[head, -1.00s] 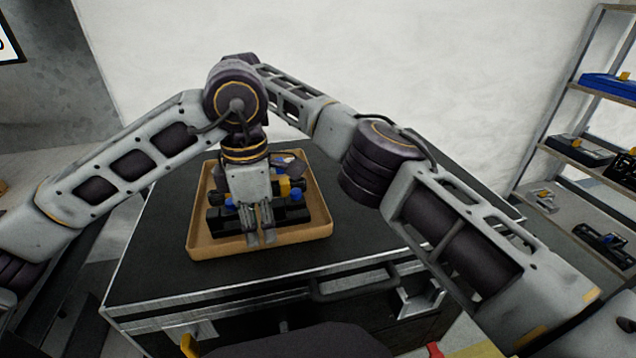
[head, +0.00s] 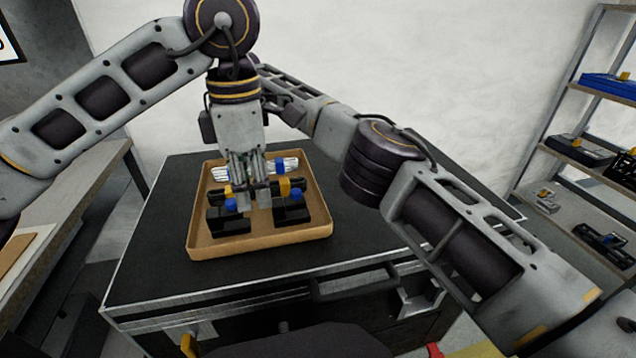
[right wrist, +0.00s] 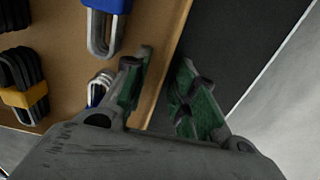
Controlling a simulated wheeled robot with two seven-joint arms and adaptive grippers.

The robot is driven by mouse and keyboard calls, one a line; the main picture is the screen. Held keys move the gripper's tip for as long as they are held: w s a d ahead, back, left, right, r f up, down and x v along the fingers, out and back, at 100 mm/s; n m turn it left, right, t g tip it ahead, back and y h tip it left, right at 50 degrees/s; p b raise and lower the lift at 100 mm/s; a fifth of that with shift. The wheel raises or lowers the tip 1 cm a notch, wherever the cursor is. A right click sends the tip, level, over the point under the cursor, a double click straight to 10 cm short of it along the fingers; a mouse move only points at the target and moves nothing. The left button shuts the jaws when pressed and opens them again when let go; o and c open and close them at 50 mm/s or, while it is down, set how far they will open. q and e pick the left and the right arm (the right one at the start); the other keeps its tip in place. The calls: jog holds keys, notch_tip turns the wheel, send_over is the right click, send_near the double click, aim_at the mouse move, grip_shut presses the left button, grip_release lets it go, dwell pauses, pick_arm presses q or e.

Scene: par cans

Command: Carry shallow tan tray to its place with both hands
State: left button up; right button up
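The shallow tan tray (head: 200,246) lies on the black top of a cabinet, with several black clamps in it. One front clamp (head: 228,222) has a blue part, and another (head: 292,212) sits to its right. My right gripper is hidden behind the left arm in the head view. In the right wrist view the right gripper (right wrist: 168,58) is open, its fingers on either side of the tray's wall (right wrist: 166,92).
The dark cabinet top (head: 375,235) is bare around the tray. A shelf rack (head: 570,150) with cases stands at the right. A workbench (head: 75,190) stands at the left. My right arm crosses over the cabinet's right side.

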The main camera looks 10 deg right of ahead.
jog(key=shift+r, duration=0.15)
dwell(0.6)
notch_tip(320, 180, up, 16)
jog(key=p, duration=1.6)
jog(key=shift+r+p, duration=0.2)
jog(key=shift+p, duration=0.1)
dwell(1.0)
jog(key=shift+r, duration=0.1)
dwell(0.6)
notch_tip(320, 180, up, 21)
jog(key=p, duration=2.1)
jog(key=shift+r+p, duration=0.45)
jog(key=shift+p, duration=0.1)
